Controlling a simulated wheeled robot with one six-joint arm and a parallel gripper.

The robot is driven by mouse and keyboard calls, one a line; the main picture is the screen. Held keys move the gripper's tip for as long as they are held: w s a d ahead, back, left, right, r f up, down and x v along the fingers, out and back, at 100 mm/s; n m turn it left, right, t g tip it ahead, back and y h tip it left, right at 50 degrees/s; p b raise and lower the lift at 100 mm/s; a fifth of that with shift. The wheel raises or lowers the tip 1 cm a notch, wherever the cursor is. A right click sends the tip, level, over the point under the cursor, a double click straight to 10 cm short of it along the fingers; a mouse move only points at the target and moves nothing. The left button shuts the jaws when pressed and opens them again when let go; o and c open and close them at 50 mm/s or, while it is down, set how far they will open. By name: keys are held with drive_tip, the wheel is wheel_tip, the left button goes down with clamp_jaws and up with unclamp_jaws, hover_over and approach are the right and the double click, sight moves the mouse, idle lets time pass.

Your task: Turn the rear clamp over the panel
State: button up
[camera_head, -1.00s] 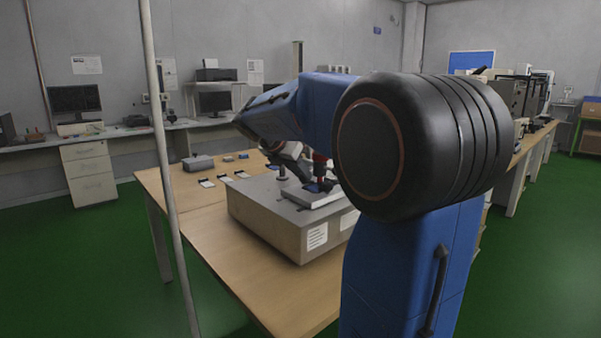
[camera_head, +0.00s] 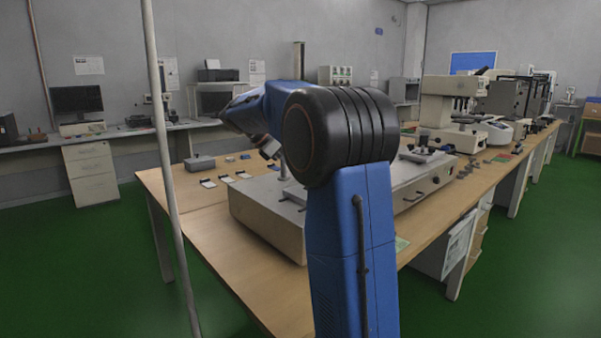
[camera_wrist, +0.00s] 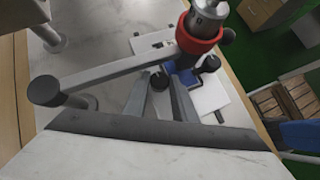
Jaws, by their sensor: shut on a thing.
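In the wrist view a clamp (camera_wrist: 105,78) has a long grey bar, with a dark round knob at its left end and a red collar and metal cylinder at its upper right. In the head view my arm hides the clamp and panel.
The pale fixture box (camera_head: 262,224) stands on the wooden bench (camera_head: 215,240). Small flat pieces and a grey box (camera_head: 199,162) lie at the bench's left. A thin pole (camera_head: 165,150) stands in front. Instruments (camera_head: 447,100) crowd the right side.

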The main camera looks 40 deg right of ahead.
drive_tip(key=shift+w+m+g, duration=0.1)
drive_tip(key=shift+m+g, duration=0.4)
drive_tip(key=shift+m, duration=0.1)
drive_tip(key=o, duration=0.8)
drive_tip(key=shift+c, duration=0.2)
drive_tip(key=shift+r, duration=0.1)
drive_tip(key=v, duration=1.1)
drive_tip(key=shift+w+r, duration=0.2)
drive_tip(key=shift+r, duration=0.2)
drive_tip(key=shift+a, duration=0.1)
